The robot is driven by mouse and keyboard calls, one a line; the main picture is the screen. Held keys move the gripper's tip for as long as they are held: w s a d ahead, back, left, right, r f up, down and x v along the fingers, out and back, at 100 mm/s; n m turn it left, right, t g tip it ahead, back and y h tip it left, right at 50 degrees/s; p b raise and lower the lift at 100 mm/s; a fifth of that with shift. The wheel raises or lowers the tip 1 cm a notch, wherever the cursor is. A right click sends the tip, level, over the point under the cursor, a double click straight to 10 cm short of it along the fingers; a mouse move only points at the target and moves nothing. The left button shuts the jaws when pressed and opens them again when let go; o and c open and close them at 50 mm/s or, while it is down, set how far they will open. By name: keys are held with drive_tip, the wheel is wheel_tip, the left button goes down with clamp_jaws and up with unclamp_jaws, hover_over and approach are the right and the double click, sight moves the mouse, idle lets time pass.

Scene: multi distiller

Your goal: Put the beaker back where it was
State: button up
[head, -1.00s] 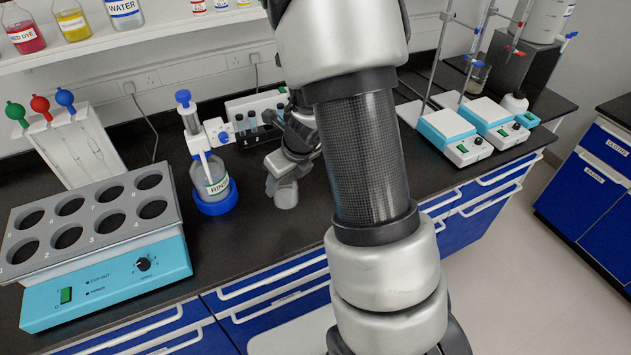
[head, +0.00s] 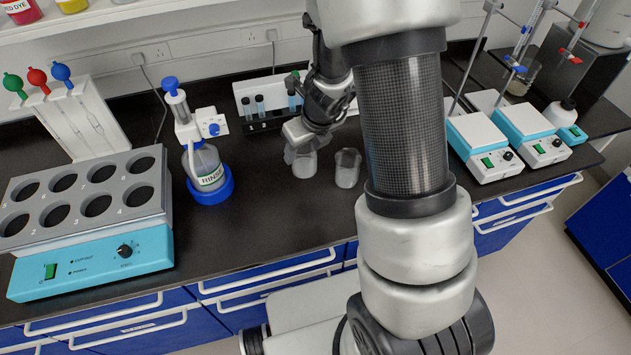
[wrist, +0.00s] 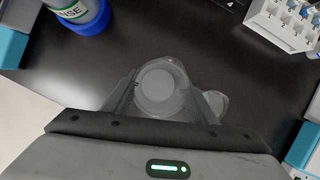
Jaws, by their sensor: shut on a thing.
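My gripper (head: 298,140) is shut on a clear glass beaker (head: 304,164) on the right of the rinse bottle. In the wrist view the held beaker (wrist: 158,88) is seen from above, upright between the fingers (wrist: 163,98). The head view does not clearly tell whether its base touches the bench. A second clear beaker (head: 347,169) stands on the black bench just right of the held one. In the wrist view this second beaker (wrist: 219,103) is partly hidden behind the right finger.
A rinse bottle with a blue base (head: 210,182) stands left of my gripper. A vial rack (head: 264,112) is behind it. A block heater with numbered wells (head: 88,240) is far left. Hotplates (head: 487,147) are at right. The bench front is clear.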

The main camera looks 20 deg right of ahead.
drive_tip(key=shift+w+d, duration=0.1)
drive_tip(key=shift+w, duration=0.05)
drive_tip(key=shift+d+f, duration=0.1)
drive_tip(key=shift+f, duration=0.05)
wheel_tip(320, 180, down, 10)
drive_tip(key=b, duration=0.7)
drive_tip(key=shift+w+r, duration=0.1)
drive_tip(key=shift+r, duration=0.1)
drive_tip(key=shift+f+b, duration=0.25)
drive_tip(key=shift+b, duration=0.1)
drive_tip(key=o, duration=1.2)
drive_tip(key=shift+r, duration=0.1)
